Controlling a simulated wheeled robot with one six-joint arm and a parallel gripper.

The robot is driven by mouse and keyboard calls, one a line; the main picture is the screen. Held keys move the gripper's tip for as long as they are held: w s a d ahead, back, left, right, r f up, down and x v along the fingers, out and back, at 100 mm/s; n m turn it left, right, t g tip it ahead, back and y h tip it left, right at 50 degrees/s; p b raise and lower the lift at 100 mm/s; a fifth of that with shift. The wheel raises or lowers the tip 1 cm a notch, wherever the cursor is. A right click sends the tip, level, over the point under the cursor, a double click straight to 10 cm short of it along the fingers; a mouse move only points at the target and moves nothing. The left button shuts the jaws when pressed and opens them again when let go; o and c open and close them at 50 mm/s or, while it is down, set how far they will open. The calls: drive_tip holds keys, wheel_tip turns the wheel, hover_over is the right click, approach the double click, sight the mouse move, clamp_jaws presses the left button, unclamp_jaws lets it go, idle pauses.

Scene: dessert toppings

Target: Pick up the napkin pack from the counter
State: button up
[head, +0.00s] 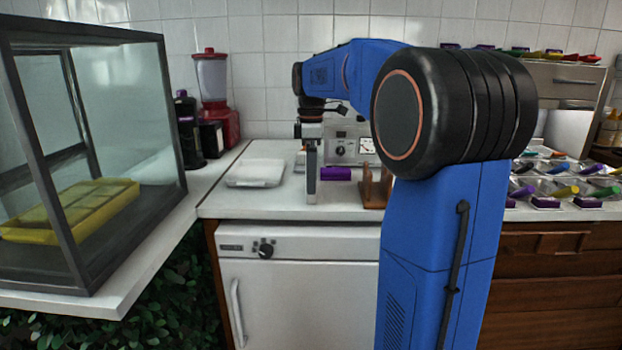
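A flat white item (256,173) lies on the counter left of my gripper; it looks like a napkin pack, but its details are too small to be sure. My gripper (312,196) points down over the counter in front of the coffee machine, to the right of the white item and apart from it.
A glass case (168,130) with a yellow tray (70,212) stands at left. A red blender (212,90) and dark bottle (188,130) stand behind. A wooden stand (375,190) is right of my gripper. Metal topping trays (575,187) fill the right. The coffee machine (345,140) is behind.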

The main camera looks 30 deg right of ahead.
drive_tip(key=shift+f, duration=0.15)
drive_tip(key=c, duration=0.8)
drive_tip(key=shift+c, duration=0.2)
